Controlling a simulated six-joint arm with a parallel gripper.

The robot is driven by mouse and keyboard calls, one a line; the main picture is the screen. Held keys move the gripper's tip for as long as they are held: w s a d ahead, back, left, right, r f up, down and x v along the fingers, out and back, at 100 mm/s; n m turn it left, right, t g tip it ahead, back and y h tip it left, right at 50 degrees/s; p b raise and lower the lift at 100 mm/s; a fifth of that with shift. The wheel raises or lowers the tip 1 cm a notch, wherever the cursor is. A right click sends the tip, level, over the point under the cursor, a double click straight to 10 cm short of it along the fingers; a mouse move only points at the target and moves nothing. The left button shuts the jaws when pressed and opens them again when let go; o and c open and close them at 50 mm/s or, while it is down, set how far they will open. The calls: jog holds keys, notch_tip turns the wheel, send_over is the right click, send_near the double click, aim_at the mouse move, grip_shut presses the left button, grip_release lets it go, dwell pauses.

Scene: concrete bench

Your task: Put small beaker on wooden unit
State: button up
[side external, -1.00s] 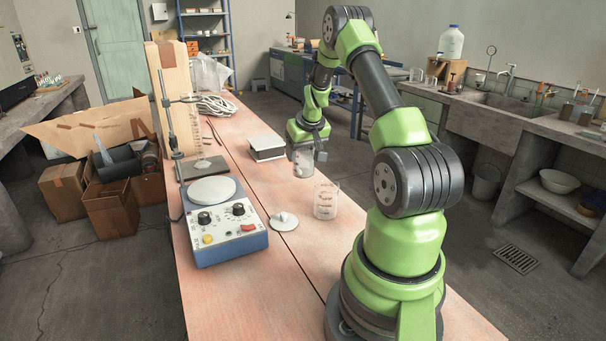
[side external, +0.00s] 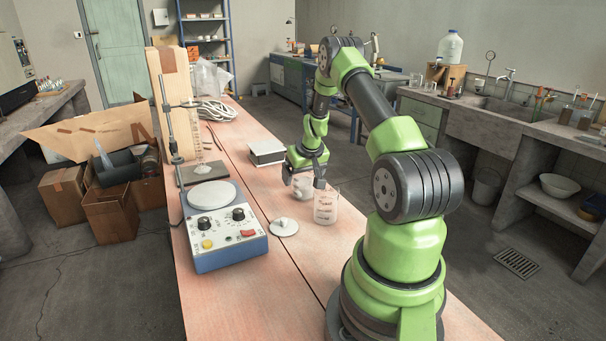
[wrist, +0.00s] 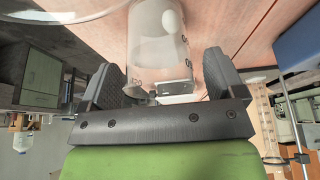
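The small beaker (wrist: 155,42) is clear with dark markings and sits between the two fingers of my gripper (wrist: 165,82) in the wrist view. A pale round shape shows in or through its glass. In the side view, my gripper (side external: 304,178) is around the small beaker (side external: 303,189), just behind a larger clear beaker (side external: 326,208) on the bench. Whether the small beaker's base touches the bench is unclear. The tall wood-coloured box (side external: 167,75) at the back left may be the wooden unit; I cannot be sure.
A blue hotplate (side external: 229,245) stands at the left of the bench (side external: 255,300), with a pale disc (side external: 284,228) beside it. A low white-topped block (side external: 267,150) lies behind my gripper. A stand (side external: 165,115) and graduated cylinder (side external: 197,145) are at the back left.

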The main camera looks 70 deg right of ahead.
jog(key=v, duration=1.2)
jog(key=w+a+r+n+t+y, duration=0.1)
jog(key=w+a+r, duration=0.1)
jog(key=a+r, duration=0.55)
jog(key=w+a+r+n+t, duration=0.15)
jog(key=a+r, duration=0.35)
jog(key=a, duration=0.5)
jog(key=s+a+r+n+y, duration=0.1)
jog(key=s+a+y, duration=0.1)
jog(key=s+a, duration=0.3)
jog(key=s+a+r+n+t+y, duration=0.1)
jog(key=s+a, duration=0.4)
jog(key=a, duration=0.6)
jog(key=shift+s+a+r+y, duration=0.35)
jog(key=shift+r+y, duration=0.1)
jog(key=shift+y, duration=0.15)
